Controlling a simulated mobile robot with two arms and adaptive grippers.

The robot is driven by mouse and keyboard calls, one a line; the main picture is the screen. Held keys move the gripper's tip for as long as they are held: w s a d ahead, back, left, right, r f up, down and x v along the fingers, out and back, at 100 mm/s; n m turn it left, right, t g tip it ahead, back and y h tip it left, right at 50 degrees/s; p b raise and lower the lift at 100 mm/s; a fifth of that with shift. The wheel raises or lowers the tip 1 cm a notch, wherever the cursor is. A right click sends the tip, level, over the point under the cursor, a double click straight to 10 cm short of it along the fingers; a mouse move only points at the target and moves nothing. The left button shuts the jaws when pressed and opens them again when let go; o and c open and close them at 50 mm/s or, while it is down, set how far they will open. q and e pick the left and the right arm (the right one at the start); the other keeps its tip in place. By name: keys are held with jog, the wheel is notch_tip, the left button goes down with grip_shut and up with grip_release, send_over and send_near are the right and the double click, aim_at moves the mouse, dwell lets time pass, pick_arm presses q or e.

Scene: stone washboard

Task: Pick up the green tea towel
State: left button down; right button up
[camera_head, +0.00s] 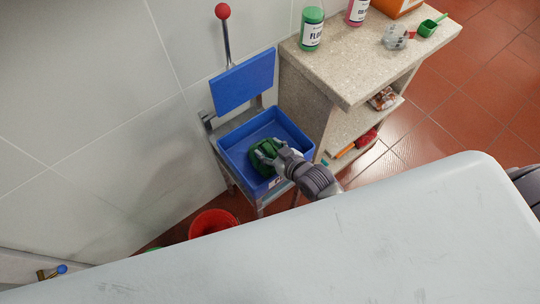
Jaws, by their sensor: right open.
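The green tea towel (261,160) lies crumpled inside the blue tray (236,140), near its middle. My right gripper (268,156) reaches into the tray from the lower right. Its fingers are open and spread over the towel, one on each side of part of it. Whether they touch the cloth cannot be told. My left gripper is not in view.
A stone counter (345,65) with bottles, a grey object and a green scoop stands right of the tray. A blue panel (243,83) and a red-knobbed lever (223,12) rise behind the tray. A red bucket (212,222) stands below.

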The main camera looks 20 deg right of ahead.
grip_shut()
jog(key=shift+r, duration=0.1)
